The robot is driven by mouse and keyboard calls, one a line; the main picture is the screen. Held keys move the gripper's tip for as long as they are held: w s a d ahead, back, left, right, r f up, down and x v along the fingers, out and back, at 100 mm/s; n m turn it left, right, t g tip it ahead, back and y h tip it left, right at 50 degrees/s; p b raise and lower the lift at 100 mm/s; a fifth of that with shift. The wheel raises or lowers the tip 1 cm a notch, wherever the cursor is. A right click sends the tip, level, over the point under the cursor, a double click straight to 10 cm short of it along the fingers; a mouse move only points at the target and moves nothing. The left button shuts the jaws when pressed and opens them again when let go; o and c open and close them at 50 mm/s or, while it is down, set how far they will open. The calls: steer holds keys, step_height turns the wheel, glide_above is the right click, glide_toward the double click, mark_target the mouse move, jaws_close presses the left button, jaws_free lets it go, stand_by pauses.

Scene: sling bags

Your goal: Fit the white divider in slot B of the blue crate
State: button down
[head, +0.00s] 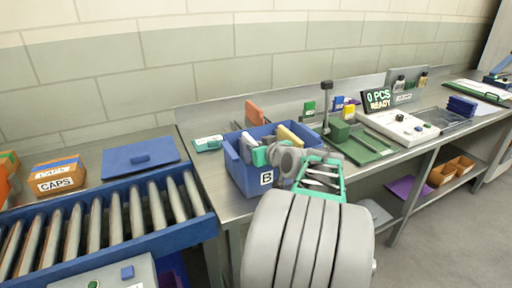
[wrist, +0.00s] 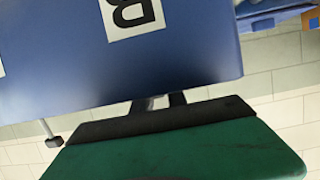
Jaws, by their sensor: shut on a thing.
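The blue crate (head: 244,178) stands on the bench with a white B label on its front; its blue side and upside-down label fill the upper wrist view (wrist: 60,60). My gripper (head: 262,154) is over the crate's opening, and its dark fingers (wrist: 161,102) show at the crate's edge in the wrist view. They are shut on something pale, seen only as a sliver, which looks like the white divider. A whitish panel (head: 248,139) stands upright by the fingers in the head view. My gripper and arm hide much of the crate's inside, and I cannot tell how the divider sits in a slot.
Several coloured items stand in the crate, including a cream one (head: 289,136). A green board (head: 372,148) with a stand is to the right.

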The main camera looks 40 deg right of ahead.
steer(key=shift+f, duration=0.15)
steer(key=c, duration=1.3)
jaws_free()
steer(key=shift+o, duration=0.2)
steer(key=v, duration=0.8)
steer(key=shift+b, duration=0.3)
steer(key=shift+w, duration=0.1)
